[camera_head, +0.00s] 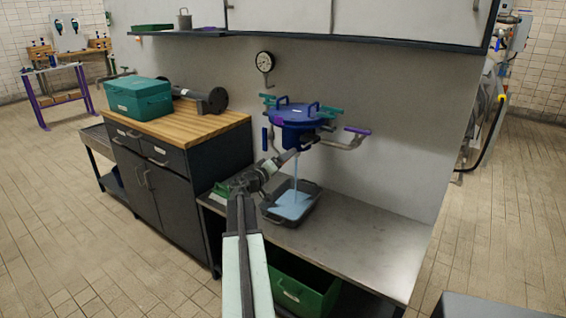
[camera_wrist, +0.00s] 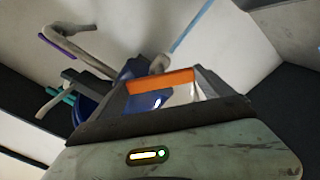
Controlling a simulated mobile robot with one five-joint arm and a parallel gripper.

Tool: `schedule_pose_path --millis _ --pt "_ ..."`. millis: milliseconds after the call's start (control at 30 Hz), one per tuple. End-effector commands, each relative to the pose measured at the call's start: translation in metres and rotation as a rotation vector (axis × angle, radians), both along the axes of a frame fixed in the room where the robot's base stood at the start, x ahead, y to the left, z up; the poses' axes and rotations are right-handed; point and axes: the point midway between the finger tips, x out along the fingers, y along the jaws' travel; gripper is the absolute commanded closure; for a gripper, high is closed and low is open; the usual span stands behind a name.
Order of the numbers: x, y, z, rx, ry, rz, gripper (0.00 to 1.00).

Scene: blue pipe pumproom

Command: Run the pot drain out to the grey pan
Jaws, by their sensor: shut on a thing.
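A blue pot (camera_head: 298,115) with a lid and several coloured handles is fixed to the wall above the steel bench. A pale blue stream (camera_head: 295,175) falls from under it into the grey pan (camera_head: 273,219), where liquid (camera_head: 291,204) lies. The blue pot (camera_wrist: 88,108) and the stream (camera_wrist: 190,28) show beyond the jaws.
The steel bench (camera_head: 365,250) is clear to the right of the pan. A green crate (camera_head: 300,292) sits beneath. At left, a wood-topped cabinet (camera_head: 190,120) bears a teal box (camera_head: 138,98) and a dark flanged pipe (camera_head: 210,99). A purple-ended side pipe (camera_head: 350,138) juts out right of the pot.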

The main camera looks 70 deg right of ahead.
Motion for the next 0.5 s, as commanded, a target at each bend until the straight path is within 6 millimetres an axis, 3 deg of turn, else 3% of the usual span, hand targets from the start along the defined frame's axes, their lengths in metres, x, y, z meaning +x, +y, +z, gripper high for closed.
schedule_pose_path --millis 500 --pt "0.0015 -0.0012 0.0008 0.041 0.165 0.004 0.50"
